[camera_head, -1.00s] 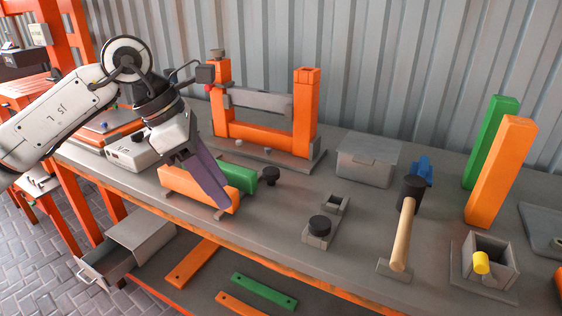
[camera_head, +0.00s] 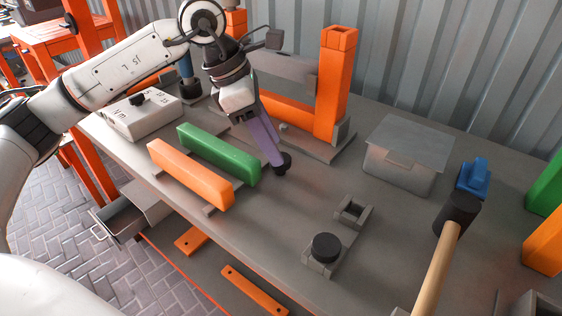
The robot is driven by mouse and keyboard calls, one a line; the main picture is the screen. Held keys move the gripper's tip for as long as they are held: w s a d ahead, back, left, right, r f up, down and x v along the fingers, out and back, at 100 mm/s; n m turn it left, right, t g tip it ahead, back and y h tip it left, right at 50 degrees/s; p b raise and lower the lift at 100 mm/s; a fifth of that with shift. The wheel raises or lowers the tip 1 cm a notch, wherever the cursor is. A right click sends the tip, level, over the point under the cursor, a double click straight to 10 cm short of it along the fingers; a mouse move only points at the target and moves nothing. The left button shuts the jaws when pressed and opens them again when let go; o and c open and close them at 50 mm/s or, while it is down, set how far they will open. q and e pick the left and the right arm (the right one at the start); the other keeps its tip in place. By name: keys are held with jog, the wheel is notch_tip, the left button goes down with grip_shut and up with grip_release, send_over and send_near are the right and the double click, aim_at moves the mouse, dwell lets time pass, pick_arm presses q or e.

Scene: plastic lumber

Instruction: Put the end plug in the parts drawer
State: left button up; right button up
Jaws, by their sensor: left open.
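A small black plug (camera_head: 283,168), which looks like the end plug, stands on the grey bench just past the green beam. My left gripper (camera_head: 272,150) reaches down to it with its purple fingers, open. The fingertips are at the plug and partly overlap it, so contact is unclear. A second black round piece (camera_head: 326,246) sits in a grey holder nearer the front edge. The grey parts drawer (camera_head: 118,221) is under the bench at the left, pulled out, with a handle at its front. My right gripper is not in view.
Orange (camera_head: 190,172) and green (camera_head: 218,154) beams lie left of the gripper. An orange frame (camera_head: 334,85) stands behind it. A lidded grey box (camera_head: 405,150), a blue piece (camera_head: 473,178) and a mallet (camera_head: 455,215) are to the right. The bench is clear between plug and box.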

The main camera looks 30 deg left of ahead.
pick_arm(q)
jog(key=shift+x, duration=2.4)
jog(key=shift+s, duration=0.1)
jog(key=c, duration=0.8)
